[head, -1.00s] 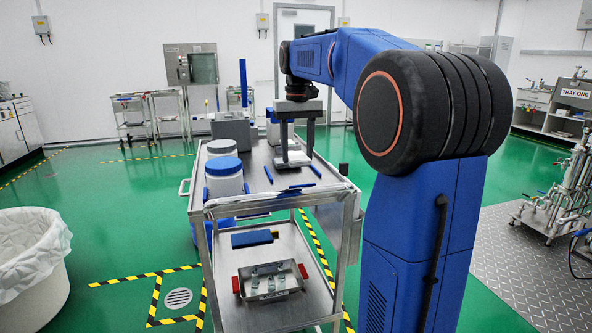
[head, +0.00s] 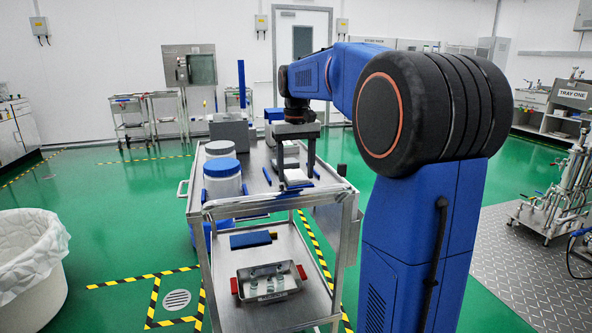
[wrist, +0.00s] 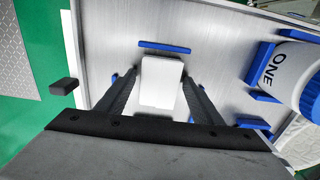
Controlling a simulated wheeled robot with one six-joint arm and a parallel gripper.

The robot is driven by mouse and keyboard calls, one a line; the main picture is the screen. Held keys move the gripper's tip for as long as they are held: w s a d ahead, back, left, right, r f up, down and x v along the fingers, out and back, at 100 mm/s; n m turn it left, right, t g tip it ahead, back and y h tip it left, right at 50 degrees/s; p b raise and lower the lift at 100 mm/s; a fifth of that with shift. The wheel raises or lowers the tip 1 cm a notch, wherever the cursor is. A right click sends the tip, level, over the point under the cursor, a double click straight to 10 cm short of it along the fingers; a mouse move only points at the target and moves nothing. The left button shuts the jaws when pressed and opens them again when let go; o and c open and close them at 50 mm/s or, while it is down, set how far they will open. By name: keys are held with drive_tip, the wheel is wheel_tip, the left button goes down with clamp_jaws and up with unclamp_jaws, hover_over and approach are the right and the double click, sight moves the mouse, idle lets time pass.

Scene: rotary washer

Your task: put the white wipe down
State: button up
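The white wipe (head: 296,177) is a pale block between the fingers of my gripper (head: 297,168), low over the near part of the cart's steel top (head: 256,180). In the wrist view the wipe (wrist: 161,84) lies between the two dark fingers of my gripper (wrist: 160,80), which is shut on it. Blue strips border that part of the top, including one (wrist: 164,47) just beyond the wipe. I cannot tell whether the wipe's underside touches the top.
A white jar with a blue lid (head: 222,177) stands left on the cart, with another jar behind. The lower shelf holds a metal tray (head: 268,283) and a blue item (head: 250,240). A lined white bin (head: 30,265) stands at the left on green floor.

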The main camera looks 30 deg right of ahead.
sight(296, 175)
drive_tip(key=shift+r, duration=0.1)
wheel_tip(296, 175, up, 12)
idle(0.8)
idle(0.4)
